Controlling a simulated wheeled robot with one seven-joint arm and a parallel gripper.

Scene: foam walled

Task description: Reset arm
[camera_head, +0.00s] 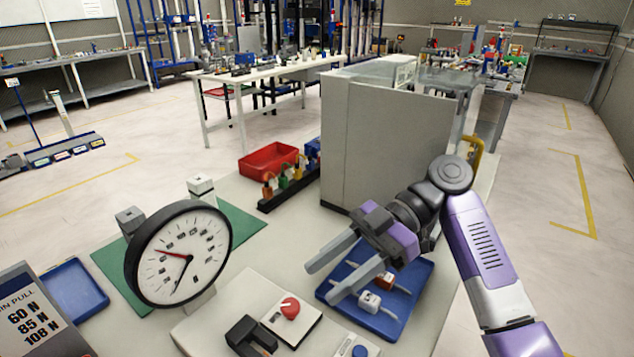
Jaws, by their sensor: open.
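My gripper (340,270) is open, its two grey fingers apart and pointing left and down. It hangs above the blue tray (405,305) on the right of the bench. Nothing shows between its fingers. The tray holds a white and red connector (385,279) and a white connector (369,301), each with a pale lead. My fingers hide part of the tray's left side.
A round dial gauge (178,254) stands at left by a green mat (240,225). A tall grey cabinet (375,140) stands behind my gripper. A panel with a red knob (290,307) lies in front. A red bin (268,161) sits farther back.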

